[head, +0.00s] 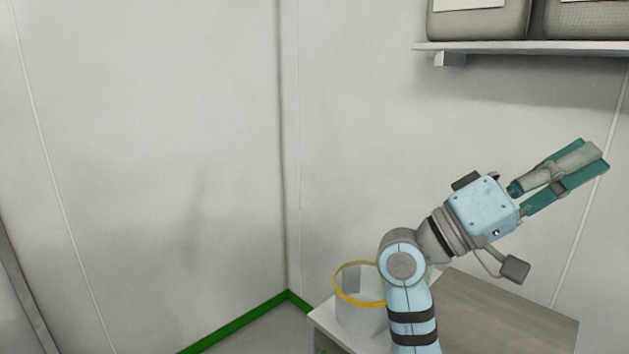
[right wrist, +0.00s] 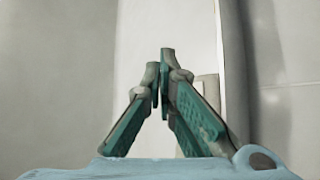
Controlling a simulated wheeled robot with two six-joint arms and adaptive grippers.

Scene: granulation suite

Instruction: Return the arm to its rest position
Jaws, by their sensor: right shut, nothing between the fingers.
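My right arm rises from the bottom of the head view, light blue with dark bands, and bends to the upper right. Its right gripper (head: 598,156) has green and grey fingers and points up and to the right, in front of the wall. In the right wrist view the two fingertips (right wrist: 163,58) come together with nothing between them. The gripper is shut and empty. It touches nothing that I can see. My left gripper is in neither view.
A shelf (head: 520,46) with grey containers (head: 478,20) is on the wall at the upper right, above the gripper. A low table (head: 500,315) stands below the arm. The left side is bare wall.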

